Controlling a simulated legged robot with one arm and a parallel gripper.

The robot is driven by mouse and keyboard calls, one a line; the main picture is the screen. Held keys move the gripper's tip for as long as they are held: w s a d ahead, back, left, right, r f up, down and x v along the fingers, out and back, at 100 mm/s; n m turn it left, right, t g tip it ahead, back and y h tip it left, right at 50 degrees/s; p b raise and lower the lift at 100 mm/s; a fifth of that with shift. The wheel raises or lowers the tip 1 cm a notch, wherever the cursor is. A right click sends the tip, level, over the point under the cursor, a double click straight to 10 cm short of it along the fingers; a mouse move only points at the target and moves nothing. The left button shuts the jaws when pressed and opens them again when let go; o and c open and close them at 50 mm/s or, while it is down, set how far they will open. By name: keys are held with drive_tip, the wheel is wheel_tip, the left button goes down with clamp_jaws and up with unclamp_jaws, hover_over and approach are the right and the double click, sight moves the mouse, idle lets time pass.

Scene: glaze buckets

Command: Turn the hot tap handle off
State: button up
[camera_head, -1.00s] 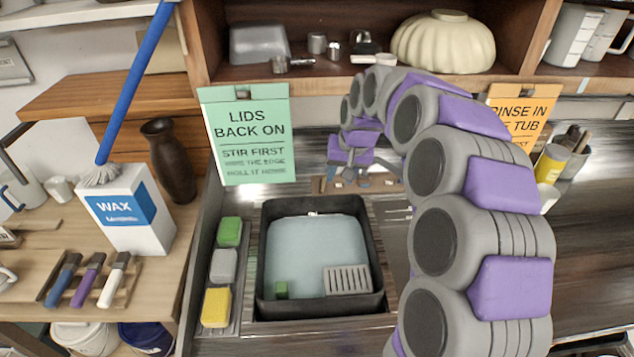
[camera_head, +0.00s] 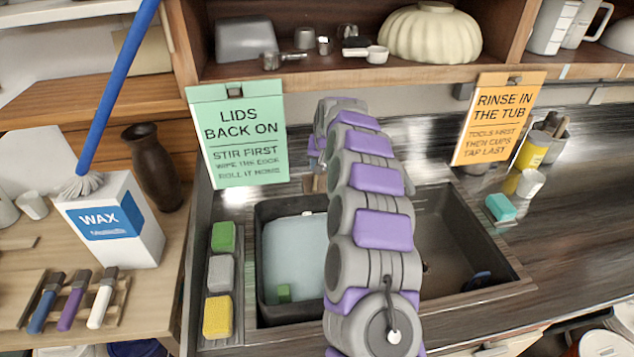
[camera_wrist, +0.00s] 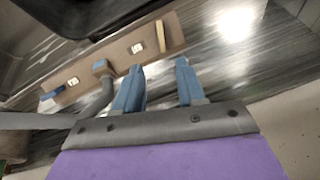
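In the wrist view, a brown tap plate (camera_wrist: 120,52) is fixed on the streaked grey counter. A blue handle (camera_wrist: 52,92) is at its left end. A tan bar-like handle (camera_wrist: 160,36) stands near its right end, beside a small pale label (camera_wrist: 137,48); the label's marking is too small to read. The spout's base and grey pipe (camera_wrist: 103,85) lie between the handles. My gripper (camera_wrist: 158,82) is open, with two blue fingers apart and nothing between them, short of the tan handle. In the head view my arm hides most of the tap and the gripper.
A sink holds a dark tub (camera_head: 262,235) at left and an open basin (camera_head: 440,235) at right. Green (camera_head: 238,135) and orange (camera_head: 497,118) signs stand behind. A shelf (camera_head: 290,70) with bowls overhangs the back. A wax box (camera_head: 112,222) is at left.

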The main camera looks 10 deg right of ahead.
approach(315, 181)
drive_tip(key=a+f, duration=0.1)
drive_tip(key=f, duration=0.1)
drive_tip(key=w+f, duration=0.1)
drive_tip(key=w+d+f+b, duration=0.1)
drive_tip(key=f, duration=0.1)
drive_tip(key=w+f, duration=0.1)
drive_tip(key=f, duration=0.1)
drive_tip(key=shift+w+d+f+b, duration=0.15)
drive_tip(key=shift+f+b, duration=0.1)
drive_tip(key=shift+b, duration=0.15)
drive_tip(key=shift+w+a+f, duration=0.2)
drive_tip(key=shift+a+f, duration=0.2)
drive_tip(key=shift+a, duration=0.25)
drive_tip(key=shift+d, duration=0.55)
drive_tip(key=shift+c, duration=0.4)
drive_tip(key=c, duration=0.3)
drive_tip(key=shift+a, duration=0.35)
clamp_jaws()
